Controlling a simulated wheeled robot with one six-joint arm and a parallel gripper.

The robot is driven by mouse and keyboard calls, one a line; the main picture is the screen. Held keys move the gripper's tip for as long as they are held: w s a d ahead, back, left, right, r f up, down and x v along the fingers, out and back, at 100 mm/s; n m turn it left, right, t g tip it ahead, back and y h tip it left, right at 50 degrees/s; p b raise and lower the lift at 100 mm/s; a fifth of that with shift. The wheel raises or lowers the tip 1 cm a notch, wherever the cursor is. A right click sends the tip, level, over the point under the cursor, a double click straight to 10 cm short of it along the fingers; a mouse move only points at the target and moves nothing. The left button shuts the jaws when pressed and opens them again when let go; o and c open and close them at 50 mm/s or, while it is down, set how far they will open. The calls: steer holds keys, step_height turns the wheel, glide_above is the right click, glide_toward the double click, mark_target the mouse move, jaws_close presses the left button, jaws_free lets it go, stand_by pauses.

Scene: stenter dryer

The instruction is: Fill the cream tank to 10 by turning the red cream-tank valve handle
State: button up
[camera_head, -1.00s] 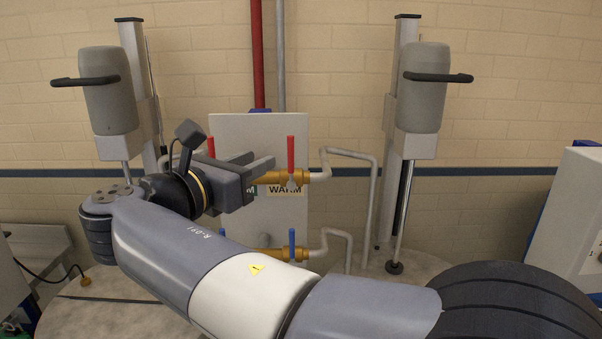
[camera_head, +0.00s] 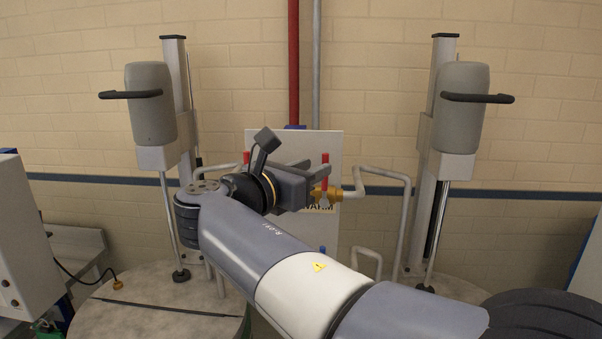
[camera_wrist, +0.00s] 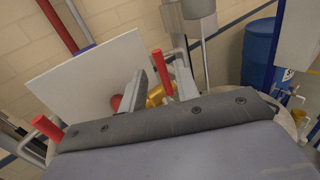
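Two red valve handles stand upright by a white panel (camera_head: 262,140). The right red handle (camera_head: 325,165) sits on a brass valve (camera_head: 333,193) by a label ending in "ARM". The left red handle (camera_head: 246,158) is mostly hidden behind my arm. The frames do not clearly show which is the cream-tank handle. My gripper (camera_head: 318,172) is open, its fingers pointing right at the right handle. In the wrist view, that handle (camera_wrist: 161,70) shows between the spread fingertips; contact cannot be told. The other red handle (camera_wrist: 46,128) is at lower left. No level reading is visible.
Grey mixers on columns stand left (camera_head: 150,105) and right (camera_head: 460,105) above round tank tops. Grey pipes (camera_head: 375,175) run beside the valve. A white cabinet (camera_head: 25,235) is at far left. A blue barrel (camera_wrist: 258,50) shows in the wrist view.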

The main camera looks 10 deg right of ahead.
steer(key=shift+x, duration=2.45)
jaws_close()
